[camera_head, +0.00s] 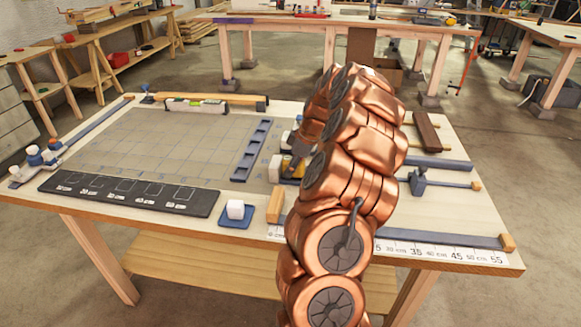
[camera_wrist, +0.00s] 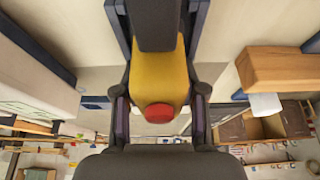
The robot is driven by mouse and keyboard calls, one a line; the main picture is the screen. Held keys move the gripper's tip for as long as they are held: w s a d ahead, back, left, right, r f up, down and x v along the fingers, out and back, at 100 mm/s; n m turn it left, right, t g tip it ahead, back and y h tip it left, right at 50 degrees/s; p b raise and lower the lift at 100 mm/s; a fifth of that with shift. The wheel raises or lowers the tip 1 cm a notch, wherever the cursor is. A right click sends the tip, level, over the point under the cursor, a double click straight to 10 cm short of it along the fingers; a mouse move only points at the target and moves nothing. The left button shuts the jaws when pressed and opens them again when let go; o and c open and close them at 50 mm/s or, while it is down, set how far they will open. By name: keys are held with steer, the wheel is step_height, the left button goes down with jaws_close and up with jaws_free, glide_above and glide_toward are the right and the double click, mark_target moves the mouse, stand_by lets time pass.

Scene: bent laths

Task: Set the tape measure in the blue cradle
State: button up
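The tape measure (camera_wrist: 158,75) is yellow with a round red button and a dark grey part. In the wrist view it sits between the two fingers of my gripper (camera_wrist: 160,100), which press close on both its sides. In the head view a bit of yellow tape measure (camera_head: 291,167) shows beside my gripper (camera_head: 297,160), low over the table, largely hidden by my copper arm. I cannot tell whether it touches the tabletop. I cannot tell for sure whether this is the blue cradle.
A long blue tray (camera_head: 251,151) lies left of my gripper on a gridded mat (camera_head: 150,146).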

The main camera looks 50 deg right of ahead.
mark_target(286, 157)
steer(key=o, duration=0.5)
steer(key=shift+f, duration=0.1)
steer(key=shift+r, duration=4.05)
steer(key=shift+a, duration=0.1)
